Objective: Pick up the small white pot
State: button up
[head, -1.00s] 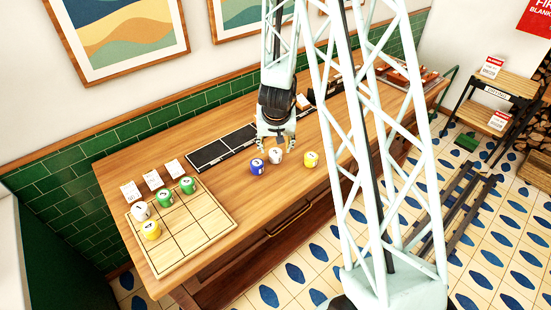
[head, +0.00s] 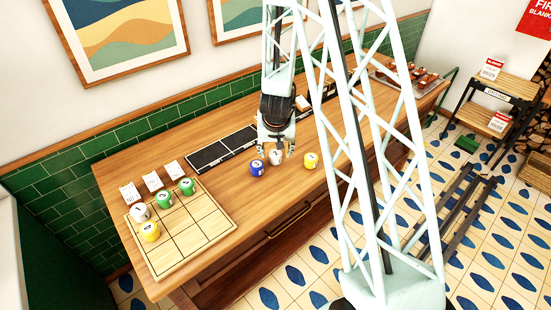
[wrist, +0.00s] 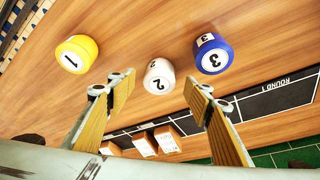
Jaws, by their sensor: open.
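A small white pot (head: 276,157) marked 2 stands on the wooden counter between a blue pot (head: 257,167) and a yellow pot (head: 311,160). In the wrist view the white pot (wrist: 158,80) lies between and just beyond the two fingertips, with the yellow pot marked 1 to the left and the blue pot marked 3 to the right. My gripper (head: 276,148) is open and empty, pointing down close to the white pot; I cannot tell whether it touches it. Another white pot (head: 140,211) stands on the gridded board at the left.
The gridded wooden board (head: 203,233) also holds two green pots and a yellow pot. White cards (head: 152,181) stand behind it. A black strip (head: 212,156) lies along the back of the counter. A tray (head: 397,83) with items is at the far end. Bare counter lies in front.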

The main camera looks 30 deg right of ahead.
aim_at(276, 154)
jog(key=shift+x, duration=1.95)
jog(key=shift+c, duration=0.9)
jog(key=c, duration=0.8)
